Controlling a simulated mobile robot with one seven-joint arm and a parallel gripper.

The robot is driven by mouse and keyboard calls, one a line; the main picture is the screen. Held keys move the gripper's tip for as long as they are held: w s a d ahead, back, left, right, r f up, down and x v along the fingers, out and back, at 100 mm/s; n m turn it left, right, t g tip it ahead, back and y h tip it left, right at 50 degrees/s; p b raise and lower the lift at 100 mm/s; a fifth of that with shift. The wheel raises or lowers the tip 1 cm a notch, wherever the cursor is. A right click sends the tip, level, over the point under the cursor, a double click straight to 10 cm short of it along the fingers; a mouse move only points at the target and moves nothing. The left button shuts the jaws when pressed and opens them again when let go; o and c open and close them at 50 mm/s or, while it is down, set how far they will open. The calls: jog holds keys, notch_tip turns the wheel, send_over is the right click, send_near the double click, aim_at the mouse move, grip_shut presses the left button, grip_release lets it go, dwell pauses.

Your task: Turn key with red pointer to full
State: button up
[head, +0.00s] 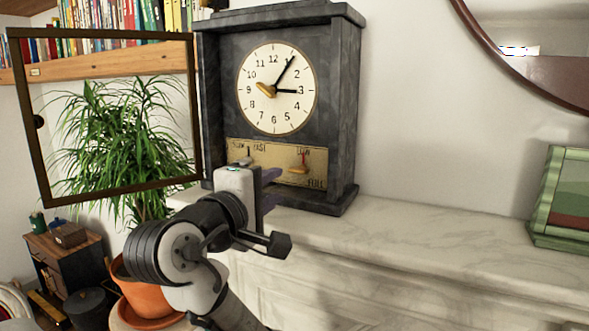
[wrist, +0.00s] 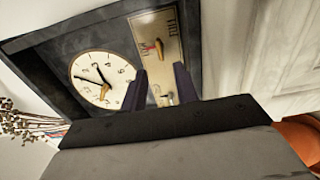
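A dark clock (head: 340,105) stands on the mantel, its brass panel (head: 270,160) below the dial. On the panel's right half, a small brass key (head: 299,169) has a red pointer (head: 303,156) aimed up toward LOW. FULL is printed at lower right. The key also shows in the wrist view (wrist: 153,46), beyond my fingertips. My gripper (head: 273,188) is open, its two dark fingers apart with nothing seen between them. It is in front of the clock's lower part, left of and below the key. The wrist view shows my gripper (wrist: 161,70) facing the panel, apart from the key.
The clock's framed glass door (head: 48,130) stands open to the left. Another brass key (head: 266,90) sits on the dial (head: 300,75), and a small lever (head: 248,152) at SLOW/FAST. The marble mantel (head: 420,240) is clear up to a green box (head: 560,200). A potted plant (head: 130,145) stands left.

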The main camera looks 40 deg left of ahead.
aim_at(296, 173)
jog(key=p+x, duration=0.2)
jog(key=x, duration=0.7)
jog(key=shift+a, duration=0.1)
grip_shut()
